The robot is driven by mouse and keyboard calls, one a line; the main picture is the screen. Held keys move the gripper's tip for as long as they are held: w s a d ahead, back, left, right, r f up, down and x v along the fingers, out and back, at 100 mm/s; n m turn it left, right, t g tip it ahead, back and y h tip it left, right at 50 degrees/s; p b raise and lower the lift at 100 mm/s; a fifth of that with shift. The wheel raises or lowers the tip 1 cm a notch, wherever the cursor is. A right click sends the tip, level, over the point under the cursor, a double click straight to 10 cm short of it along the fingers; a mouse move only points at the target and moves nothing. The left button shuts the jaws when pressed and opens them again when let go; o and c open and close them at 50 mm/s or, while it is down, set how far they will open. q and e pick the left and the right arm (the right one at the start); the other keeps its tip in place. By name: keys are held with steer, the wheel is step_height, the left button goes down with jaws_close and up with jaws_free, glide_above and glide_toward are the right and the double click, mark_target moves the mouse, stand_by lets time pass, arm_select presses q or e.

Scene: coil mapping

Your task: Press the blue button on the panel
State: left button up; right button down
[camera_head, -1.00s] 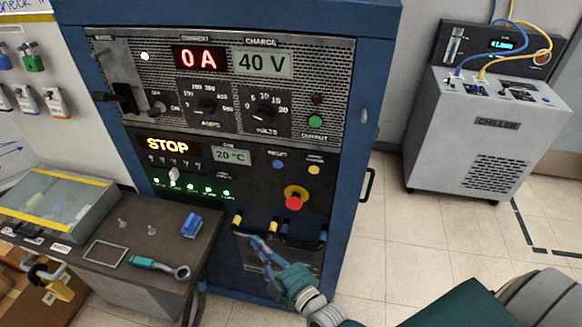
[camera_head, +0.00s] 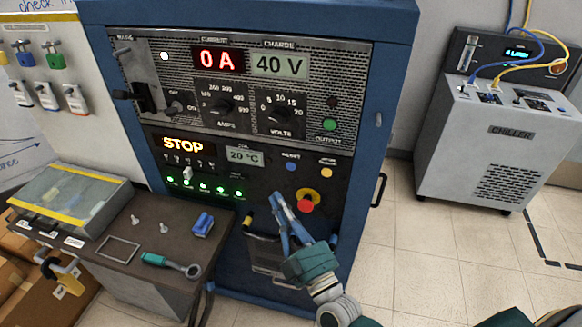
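The blue button (camera_head: 291,167) is a small round button under the label RESET on the dark lower section of the panel (camera_head: 262,185). It is in plain view, left of a yellow button (camera_head: 327,173). My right gripper (camera_head: 278,197) is in front of the panel, with its blue fingers pointing up. Its tips are below and slightly left of the blue button, apart from it in the picture. The fingers look close together, with nothing seen between them. My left gripper is not in view.
A red emergency knob (camera_head: 306,205) on a yellow base is just right of my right fingers. A side table (camera_head: 185,222) with a wrench (camera_head: 172,264) and blue clip (camera_head: 203,224) stands left. A chiller (camera_head: 490,150) stands right, with clear floor before it.

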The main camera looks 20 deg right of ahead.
steer(key=b, duration=0.3)
glide_toward(282, 159)
steer(key=w+a+r, duration=0.1)
steer(key=w+a, duration=0.1)
steer(key=shift+w+d+r, duration=0.15)
steer(key=shift+w+d, duration=0.05)
steer(key=shift+w, duration=0.5)
steer(key=shift+w, duration=0.1)
stand_by(0.7)
steer(key=shift+w+d, duration=0.25)
steer(key=shift+w+d, duration=0.2)
steer(key=shift+w, duration=0.1)
stand_by(0.8)
steer(key=shift+s, duration=0.1)
steer(key=shift+s+a+p, duration=0.45)
steer(key=shift+s, duration=0.15)
